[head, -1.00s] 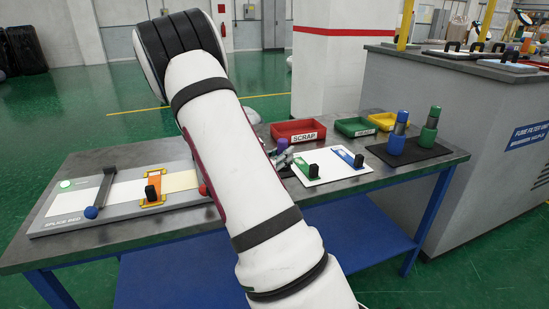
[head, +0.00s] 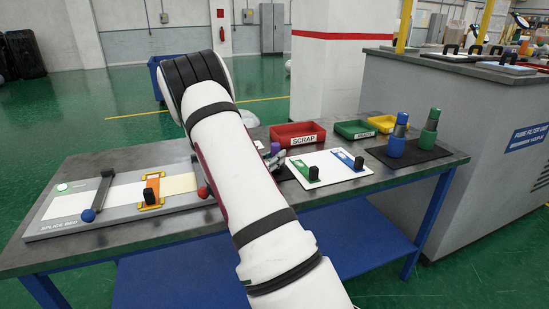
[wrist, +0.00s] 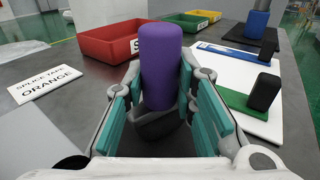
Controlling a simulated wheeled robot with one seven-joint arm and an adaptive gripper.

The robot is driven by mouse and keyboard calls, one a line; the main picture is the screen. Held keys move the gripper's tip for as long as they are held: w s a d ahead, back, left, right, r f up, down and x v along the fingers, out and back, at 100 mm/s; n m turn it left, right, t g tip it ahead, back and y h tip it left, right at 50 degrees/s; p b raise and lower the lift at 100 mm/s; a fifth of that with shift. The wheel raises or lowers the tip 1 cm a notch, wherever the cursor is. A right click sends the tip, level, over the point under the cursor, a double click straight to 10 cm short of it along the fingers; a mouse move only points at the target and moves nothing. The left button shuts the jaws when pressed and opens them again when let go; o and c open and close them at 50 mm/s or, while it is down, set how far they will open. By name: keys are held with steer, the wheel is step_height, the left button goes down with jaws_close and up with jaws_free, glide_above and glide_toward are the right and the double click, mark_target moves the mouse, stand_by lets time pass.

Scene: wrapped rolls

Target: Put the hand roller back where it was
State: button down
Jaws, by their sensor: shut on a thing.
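The hand roller, as I take it, has an upright purple handle (wrist: 160,60) with a dark part at its lower end. My gripper (wrist: 165,110) is shut on it, with teal finger pads on both sides. In the head view my arm hides most of the gripper (head: 271,158), and only a small purple piece (head: 275,147) shows. The gripper is low over the table, left of the white board (head: 328,168) and in front of the red scrap bin (head: 318,137). I cannot tell whether the roller touches the table.
A splice bed (head: 120,220) lies at the left. Green (head: 345,131) and yellow (head: 372,121) bins stand at the back right. Blue (head: 397,146) and green (head: 429,137) bottles stand on a dark mat (head: 440,154). A splice tape orange card (wrist: 45,85) lies left of my gripper.

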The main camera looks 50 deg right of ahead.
steer(key=shift+f, duration=0.1)
steer(key=c, duration=1.3)
jaws_free()
